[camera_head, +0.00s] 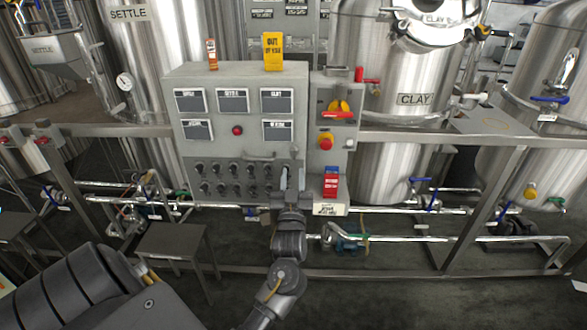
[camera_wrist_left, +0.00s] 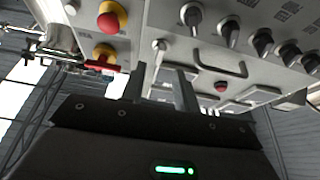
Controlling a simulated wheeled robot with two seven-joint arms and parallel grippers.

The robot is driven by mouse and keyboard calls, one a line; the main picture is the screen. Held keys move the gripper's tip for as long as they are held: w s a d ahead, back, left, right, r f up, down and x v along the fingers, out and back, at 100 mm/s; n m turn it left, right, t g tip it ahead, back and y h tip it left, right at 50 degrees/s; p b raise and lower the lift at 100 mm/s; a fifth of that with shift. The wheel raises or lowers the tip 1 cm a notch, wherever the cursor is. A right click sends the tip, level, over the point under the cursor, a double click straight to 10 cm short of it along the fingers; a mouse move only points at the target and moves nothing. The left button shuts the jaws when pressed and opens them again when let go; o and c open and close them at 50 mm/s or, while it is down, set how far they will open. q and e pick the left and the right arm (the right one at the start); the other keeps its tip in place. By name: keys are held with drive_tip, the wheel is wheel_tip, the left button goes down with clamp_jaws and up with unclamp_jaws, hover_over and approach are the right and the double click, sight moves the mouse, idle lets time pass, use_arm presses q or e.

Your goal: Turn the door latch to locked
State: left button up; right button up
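The grey control cabinet (camera_head: 240,145) stands ahead of me, with its door facing me. My left gripper (camera_head: 288,178) is at the right edge of the door, right of the lowest knobs. In the left wrist view, the left gripper (camera_wrist_left: 160,84) has its two fingers apart. A small silver latch (camera_wrist_left: 160,46) sits on the door edge just beyond the fingertips, in line with the gap. I cannot tell whether a finger touches it. In the head view the gripper largely hides the latch. My right gripper is not in view.
Black knobs (camera_head: 234,170) and a door handle (camera_head: 258,157) are left of the gripper. A side box with an emergency stop (camera_head: 326,140) and a red-yellow switch (camera_head: 338,115) stands close to the right. Pipes (camera_head: 420,239) and a small table (camera_head: 172,238) lie lower down.

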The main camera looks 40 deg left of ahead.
use_arm(q)
drive_tip(key=b+v, duration=0.1)
drive_tip(key=v, duration=0.4)
drive_tip(key=shift+s, duration=0.1)
drive_tip(key=shift+f, duration=0.1)
idle(0.3)
